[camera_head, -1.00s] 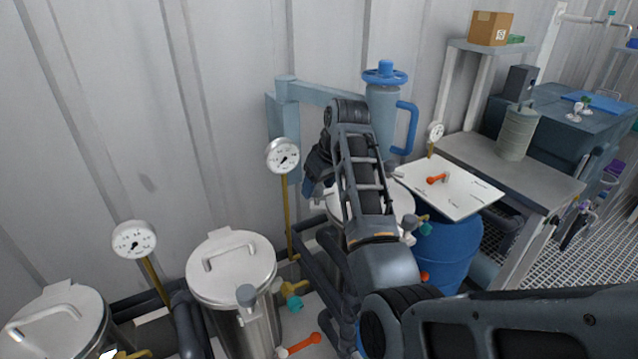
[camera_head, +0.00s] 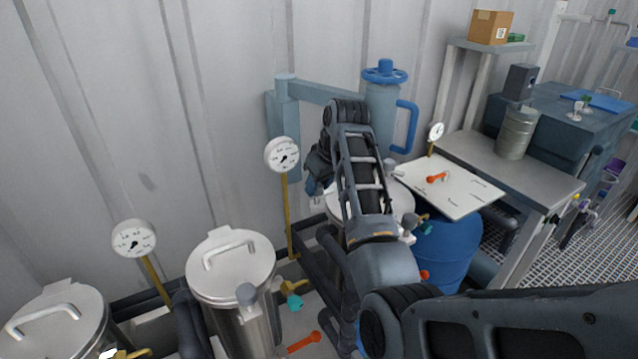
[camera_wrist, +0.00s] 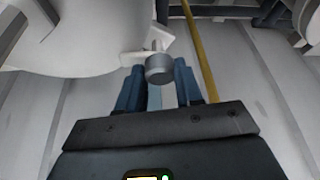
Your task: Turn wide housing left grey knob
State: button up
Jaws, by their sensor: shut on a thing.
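The wide housing is a broad, pale metal vessel (camera_head: 398,203) with a lid, partly hidden behind my arm in the head view. Its rounded side fills the upper left of the wrist view (camera_wrist: 75,40). A short grey cylindrical knob (camera_wrist: 159,69) sits on a light bracket at the housing's edge. My gripper (camera_wrist: 160,80) has its blue fingers on either side of the knob and is shut on it. In the head view my gripper (camera_head: 313,184) is left of the housing, mostly hidden by my arm, and the held knob cannot be made out.
A gauge (camera_head: 283,155) on a yellow stem stands just left of my gripper. Narrower steel vessels (camera_head: 232,268) stand at the lower left. A blue filter with a handwheel (camera_head: 384,100) is behind my arm. A white board (camera_head: 455,192) covers a blue barrel (camera_head: 447,250) at right.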

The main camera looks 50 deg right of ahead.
jog(key=shift+m, duration=0.3)
jog(key=shift+w+a+m+g+h, duration=0.15)
jog(key=shift+m+h, duration=0.4)
jog(key=shift+m, duration=0.75)
jog(key=shift+s+a+m+g+h, duration=0.15)
jog(key=shift+m+h, duration=0.4)
jog(key=shift+m, duration=0.75)
jog(key=shift+w, duration=0.1)
jog(key=o, duration=1)
jog(key=shift+o, duration=0.2)
jog(key=b+v, duration=0.1)
jog(key=v, duration=0.7)
jog(key=shift+d, duration=0.1)
